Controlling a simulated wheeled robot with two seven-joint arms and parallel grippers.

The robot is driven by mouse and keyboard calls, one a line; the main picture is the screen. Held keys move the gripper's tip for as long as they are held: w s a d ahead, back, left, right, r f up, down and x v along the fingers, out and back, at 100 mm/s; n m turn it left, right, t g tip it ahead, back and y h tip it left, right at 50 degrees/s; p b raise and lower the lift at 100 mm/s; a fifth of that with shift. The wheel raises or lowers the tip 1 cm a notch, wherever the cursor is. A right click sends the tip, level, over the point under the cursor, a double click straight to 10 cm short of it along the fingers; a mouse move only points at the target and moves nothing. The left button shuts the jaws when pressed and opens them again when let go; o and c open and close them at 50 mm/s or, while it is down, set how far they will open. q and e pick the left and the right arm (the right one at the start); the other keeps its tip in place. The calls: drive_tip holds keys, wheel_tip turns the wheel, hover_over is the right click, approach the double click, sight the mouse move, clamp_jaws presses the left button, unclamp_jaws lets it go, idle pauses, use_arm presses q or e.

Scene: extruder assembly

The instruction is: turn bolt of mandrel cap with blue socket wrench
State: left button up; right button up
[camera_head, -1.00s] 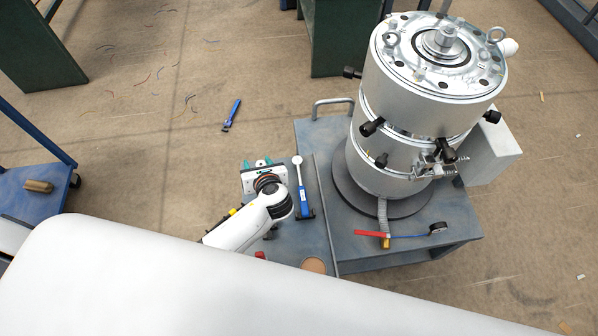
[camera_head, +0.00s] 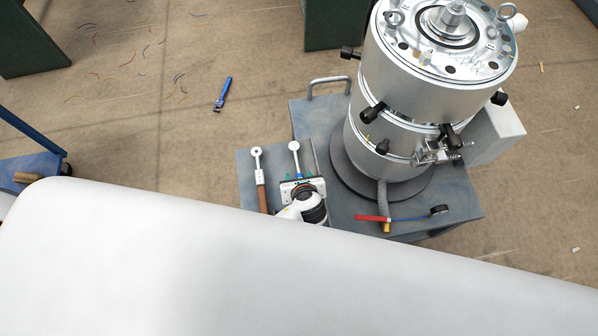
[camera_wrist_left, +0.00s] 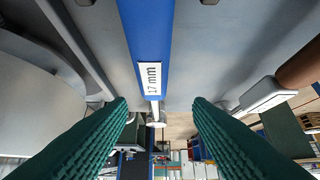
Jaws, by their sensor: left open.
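The blue socket wrench lies on the grey cart with its silver ring head (camera_head: 294,147) pointing away. In the left wrist view its blue handle (camera_wrist_left: 145,30) carries a "17 mm" label. My left gripper (camera_head: 301,181) is over this handle in the head view and hides most of it. Its green fingers (camera_wrist_left: 158,103) are open, one on each side of the handle, with gaps visible. The extruder (camera_head: 405,110) is a tall silver cylinder right of the wrench, with a round hub (camera_head: 449,22) on its top plate. I cannot tell which bolt is the mandrel cap's. My right gripper is not in view.
A brown-handled wrench (camera_head: 258,165) lies left of the blue one and shows right in the wrist view (camera_wrist_left: 300,67). A blue object (camera_head: 223,94) lies on the floor. A cart handle (camera_head: 328,82) stands behind.

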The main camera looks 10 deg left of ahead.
sight(299, 172)
use_arm(q)
drive_tip(key=x, duration=0.4)
drive_tip(key=shift+w+d+f, duration=0.15)
drive_tip(key=shift+w+d, duration=0.05)
drive_tip(key=shift+w, duration=0.1)
clamp_jaws()
